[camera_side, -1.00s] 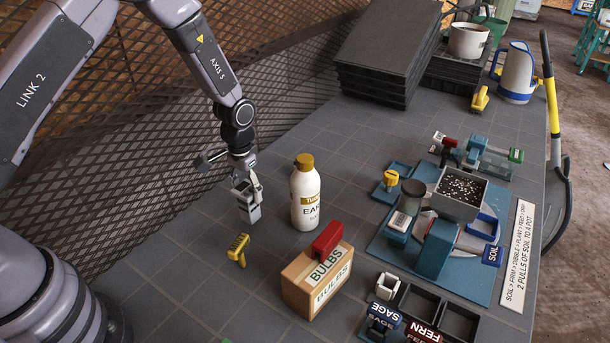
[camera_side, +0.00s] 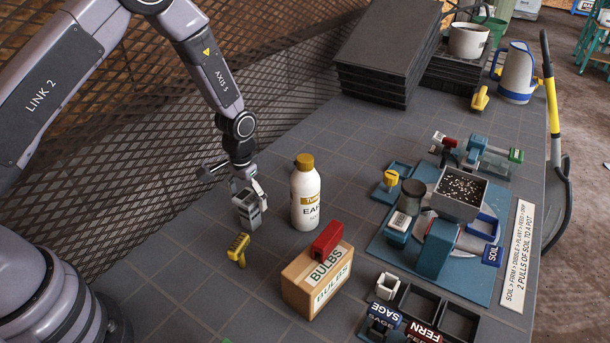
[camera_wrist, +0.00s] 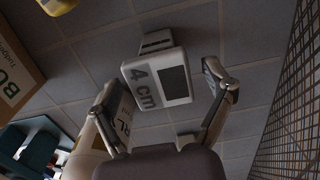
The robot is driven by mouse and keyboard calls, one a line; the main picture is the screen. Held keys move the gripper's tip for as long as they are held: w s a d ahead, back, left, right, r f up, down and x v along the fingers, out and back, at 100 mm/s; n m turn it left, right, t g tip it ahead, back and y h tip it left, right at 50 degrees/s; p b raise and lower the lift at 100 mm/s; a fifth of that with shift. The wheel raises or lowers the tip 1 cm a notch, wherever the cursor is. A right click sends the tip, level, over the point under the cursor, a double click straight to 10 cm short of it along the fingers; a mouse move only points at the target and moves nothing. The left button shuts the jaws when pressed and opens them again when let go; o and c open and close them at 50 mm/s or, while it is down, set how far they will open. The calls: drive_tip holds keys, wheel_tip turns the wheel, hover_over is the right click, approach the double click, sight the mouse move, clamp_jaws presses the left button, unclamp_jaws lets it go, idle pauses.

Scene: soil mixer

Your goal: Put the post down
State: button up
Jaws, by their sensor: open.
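The post (camera_side: 250,215) is a small pale grey block, upright on the tiled table left of the white bottle, its lower end appearing to touch the table. In the wrist view the post (camera_wrist: 157,80) shows a "4 cm" label and a dark panel. My gripper (camera_side: 246,190) is low over it in the side view. In the wrist view my gripper (camera_wrist: 165,80) is open, one finger on each side of the post, with gaps between. The fingers partly hide its upper part in the side view.
A white bottle (camera_side: 305,200) stands close on the right. A yellow-handled tool (camera_side: 238,249) lies just in front. A black mesh wall (camera_side: 100,175) runs behind. The soil mixer (camera_side: 440,230) is farther right.

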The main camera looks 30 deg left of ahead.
drive_tip(key=s+a+r+t, duration=0.1)
drive_tip(key=s+r, duration=0.1)
drive_tip(key=r, duration=1)
drive_tip(key=s+a+r+t, duration=0.1)
drive_tip(key=s+r, duration=0.2)
drive_tip(key=r, duration=0.8)
drive_tip(key=s+a+r+t, duration=0.1)
drive_tip(key=s+r, duration=0.4)
drive_tip(key=s, duration=0.6)
drive_tip(key=s+a+r+t, duration=0.2)
drive_tip(key=s+r, duration=0.4)
drive_tip(key=s, duration=0.5)
drive_tip(key=shift+a+r+t, duration=0.2)
drive_tip(key=shift+a+t, duration=0.1)
drive_tip(key=shift+a, duration=0.2)
drive_tip(key=shift+w, duration=0.1)
